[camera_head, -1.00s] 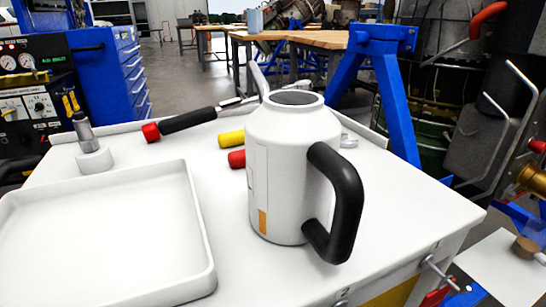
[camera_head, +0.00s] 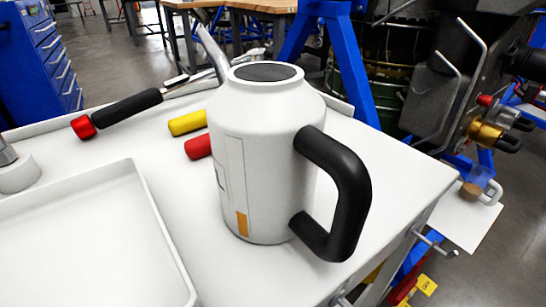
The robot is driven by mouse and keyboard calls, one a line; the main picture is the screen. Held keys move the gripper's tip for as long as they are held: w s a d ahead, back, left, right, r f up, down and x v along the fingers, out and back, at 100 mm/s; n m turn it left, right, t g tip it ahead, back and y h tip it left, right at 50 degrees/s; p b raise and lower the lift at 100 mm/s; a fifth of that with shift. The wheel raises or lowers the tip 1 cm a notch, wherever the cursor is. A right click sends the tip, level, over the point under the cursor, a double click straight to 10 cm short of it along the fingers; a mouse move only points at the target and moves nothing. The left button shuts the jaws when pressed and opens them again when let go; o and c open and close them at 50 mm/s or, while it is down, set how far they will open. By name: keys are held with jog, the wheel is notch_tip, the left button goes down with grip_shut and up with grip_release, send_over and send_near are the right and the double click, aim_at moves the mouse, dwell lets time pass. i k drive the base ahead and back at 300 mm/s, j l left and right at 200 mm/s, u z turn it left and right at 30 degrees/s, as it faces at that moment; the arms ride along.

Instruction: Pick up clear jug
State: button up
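A large white jug (camera_head: 262,160) with a dark top and a thick black handle (camera_head: 347,190) stands upright on a white cart top (camera_head: 385,165), close to the camera. Its handle faces right. At the far right, a small see-through vessel (camera_head: 482,181) with a handle appears to stand on a lower white surface (camera_head: 462,222). A brown round thing (camera_head: 470,190) shows at or in it; I cannot tell which. I cannot tell whether this vessel is the clear jug. My gripper is not in view.
A white tray (camera_head: 143,205) lies left of the white jug. Behind it are a black-handled tool with a red end (camera_head: 128,107) and yellow (camera_head: 187,122) and red (camera_head: 198,146) handles. A blue stand (camera_head: 350,80) rises behind the cart. Grey floor (camera_head: 508,238) shows at right.

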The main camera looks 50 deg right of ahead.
aim_at(479, 176)
jog(key=z, duration=2.3)
jog(key=i+z, duration=0.2)
jog(key=z, duration=0.25)
